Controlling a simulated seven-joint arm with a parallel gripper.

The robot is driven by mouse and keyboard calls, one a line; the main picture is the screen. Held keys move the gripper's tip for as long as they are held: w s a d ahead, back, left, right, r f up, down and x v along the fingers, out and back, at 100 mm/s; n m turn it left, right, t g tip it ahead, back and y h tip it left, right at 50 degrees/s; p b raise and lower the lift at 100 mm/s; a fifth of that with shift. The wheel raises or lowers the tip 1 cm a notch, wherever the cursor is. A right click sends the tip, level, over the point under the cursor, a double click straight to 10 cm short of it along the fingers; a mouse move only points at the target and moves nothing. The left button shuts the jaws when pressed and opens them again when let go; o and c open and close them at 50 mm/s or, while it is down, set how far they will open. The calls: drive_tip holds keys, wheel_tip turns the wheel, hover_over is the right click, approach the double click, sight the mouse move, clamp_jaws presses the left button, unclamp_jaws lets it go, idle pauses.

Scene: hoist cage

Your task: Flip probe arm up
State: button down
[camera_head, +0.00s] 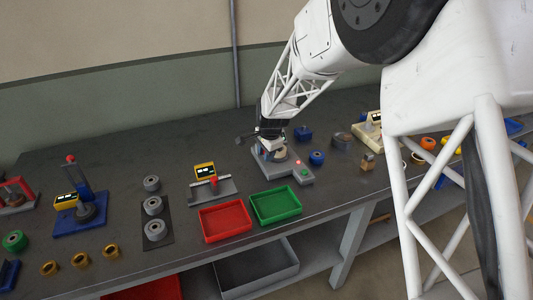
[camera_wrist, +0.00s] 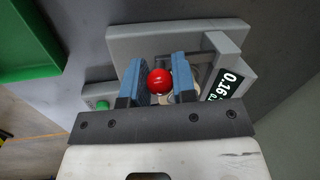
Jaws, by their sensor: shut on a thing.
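A grey gauge device (camera_head: 293,172) stands on the dark bench behind the green tray. In the wrist view its grey base (camera_wrist: 135,42) carries a tilted display reading about 0.16 (camera_wrist: 222,86). A red ball knob (camera_wrist: 160,82), seemingly the end of the probe arm, sits between the two blue-grey fingers. My gripper (camera_wrist: 162,78) points down over the device and is shut on this knob. It also shows in the head view (camera_head: 271,143). The probe arm's shaft is mostly hidden below the knob and fingers, so I cannot tell its angle.
The green tray (camera_head: 275,217) and red tray (camera_head: 223,236) lie in front. A blue round part (camera_head: 316,158) and a blue block (camera_head: 303,133) stand close by on the right. A blue stand (camera_head: 82,222) and grey rings (camera_head: 153,206) are farther left. A green button (camera_wrist: 102,104) is beside the base.

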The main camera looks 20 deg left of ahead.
drive_tip(key=shift+r, duration=0.1)
drive_tip(key=shift+w+a+r+g+h, duration=0.25)
drive_tip(key=shift+r+g+h, duration=0.3)
drive_tip(key=shift+g+h, duration=0.15)
drive_tip(key=shift+w+a+r+g+h, duration=0.25)
drive_tip(key=shift+r+g+h, duration=0.3)
drive_tip(key=shift+g+h, duration=0.15)
drive_tip(key=shift+w+a+r+g+h, duration=0.4)
drive_tip(key=shift+r+g+h, duration=0.1)
drive_tip(key=shift+g+h, duration=0.2)
drive_tip(key=shift+w+a+r+g+h, duration=0.4)
drive_tip(key=shift+a+r+g+h, duration=0.1)
drive_tip(key=shift+g+h, duration=0.3)
drive_tip(key=shift+w+a+r+g+h, duration=0.25)
drive_tip(key=shift+w+a+g+h, duration=0.25)
drive_tip(key=shift+g+h, duration=0.25)
drive_tip(key=shift+w+a+r+g+h, duration=0.25)
drive_tip(key=shift+w+a+g+h, duration=0.2)
drive_tip(key=shift+g+h, duration=0.25)
drive_tip(key=c, duration=0.9)
unclamp_jaws()
drive_tip(key=shift+r, duration=0.1)
